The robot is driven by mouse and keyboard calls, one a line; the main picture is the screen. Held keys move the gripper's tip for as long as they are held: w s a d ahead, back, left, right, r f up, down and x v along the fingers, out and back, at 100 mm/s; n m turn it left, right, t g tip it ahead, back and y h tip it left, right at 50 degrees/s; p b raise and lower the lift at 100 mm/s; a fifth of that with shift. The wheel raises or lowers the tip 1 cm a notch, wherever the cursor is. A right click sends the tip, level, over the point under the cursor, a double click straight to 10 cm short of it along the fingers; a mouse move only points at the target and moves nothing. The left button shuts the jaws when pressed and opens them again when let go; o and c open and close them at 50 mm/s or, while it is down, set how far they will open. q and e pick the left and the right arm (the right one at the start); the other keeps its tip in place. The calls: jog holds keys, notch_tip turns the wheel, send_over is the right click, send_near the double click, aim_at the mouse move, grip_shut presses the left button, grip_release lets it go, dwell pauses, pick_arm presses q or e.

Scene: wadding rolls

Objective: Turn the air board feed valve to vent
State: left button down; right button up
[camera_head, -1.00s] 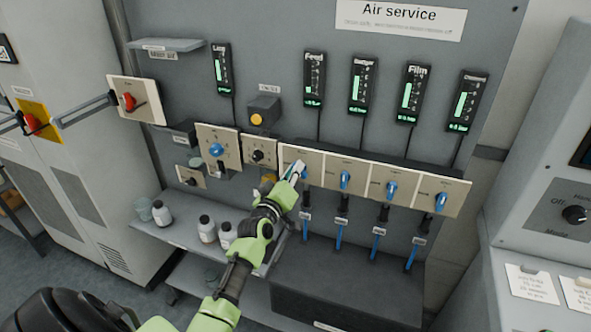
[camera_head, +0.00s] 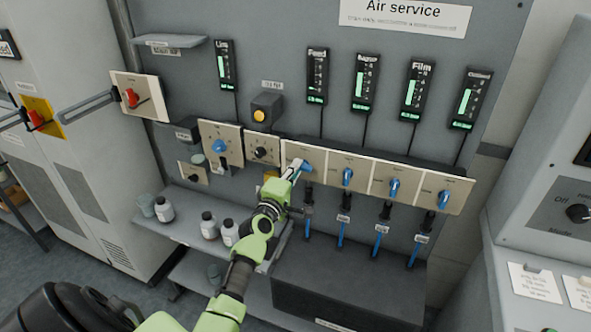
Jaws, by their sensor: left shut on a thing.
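The feed valve is a blue handle (camera_head: 306,166) on the leftmost cream plate of the row of four-way-labelled plates, below the Feed gauge (camera_head: 317,77). My left gripper (camera_head: 297,169) is shut on this handle, reaching it from below and left. The fingers hide part of the handle, and the plate's position markings are too small to read. The handle looks tilted away from upright. My right gripper is out of view.
Other blue valves (camera_head: 347,177) sit close to the right on the same row. A black knob (camera_head: 260,152) and a blue dial (camera_head: 219,146) are to the left. Bottles (camera_head: 209,226) stand on the shelf (camera_head: 184,232) below. Blue hoses (camera_head: 340,234) hang under the valves.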

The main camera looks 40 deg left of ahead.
pick_arm(q)
jog(key=shift+n, duration=0.4)
jog(key=c, duration=2)
grip_release()
jog(key=shift+f, duration=0.1)
jog(key=shift+c, duration=0.2)
jog(key=v, duration=1.2)
